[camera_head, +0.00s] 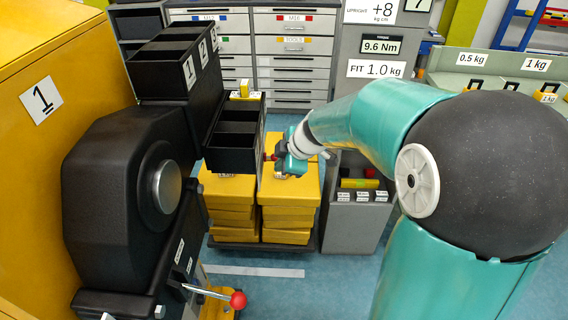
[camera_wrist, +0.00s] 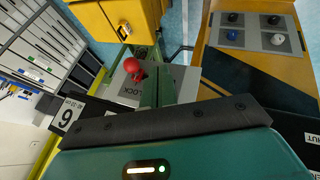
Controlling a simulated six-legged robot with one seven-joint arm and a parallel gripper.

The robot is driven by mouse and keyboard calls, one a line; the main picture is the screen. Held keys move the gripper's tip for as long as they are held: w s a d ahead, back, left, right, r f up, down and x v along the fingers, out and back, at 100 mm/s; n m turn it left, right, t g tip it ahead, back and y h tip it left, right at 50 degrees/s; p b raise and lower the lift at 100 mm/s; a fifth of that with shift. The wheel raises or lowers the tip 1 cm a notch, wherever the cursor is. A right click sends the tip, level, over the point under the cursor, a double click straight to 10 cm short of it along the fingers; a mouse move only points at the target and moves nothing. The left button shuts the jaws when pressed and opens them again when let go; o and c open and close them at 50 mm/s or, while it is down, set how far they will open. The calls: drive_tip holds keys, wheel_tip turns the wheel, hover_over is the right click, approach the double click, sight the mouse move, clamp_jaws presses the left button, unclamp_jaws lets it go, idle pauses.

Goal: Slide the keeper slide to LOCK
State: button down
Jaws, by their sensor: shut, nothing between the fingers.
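The keeper slide appears to be the piece with the round red knob (camera_wrist: 131,67) in the wrist view. The knob is left of my gripper (camera_wrist: 158,72), over a pale grey plate (camera_wrist: 184,84). In the head view my gripper (camera_head: 276,160) is at the right side of the black bins, by a small red spot. The slide's track is mostly hidden by my gripper.
A black bin rack (camera_head: 235,145) is left of my gripper in the head view. Stacked yellow boxes (camera_head: 290,190) and a grey bin (camera_head: 350,225) are below and right. A red-knobbed lever (camera_head: 237,300) is low in front. Blue floor is open between.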

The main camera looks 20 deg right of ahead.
drive_tip(key=v, duration=1)
drive_tip(key=shift+s+r, duration=0.15)
drive_tip(key=shift+r, duration=0.05)
drive_tip(key=shift+s, duration=0.1)
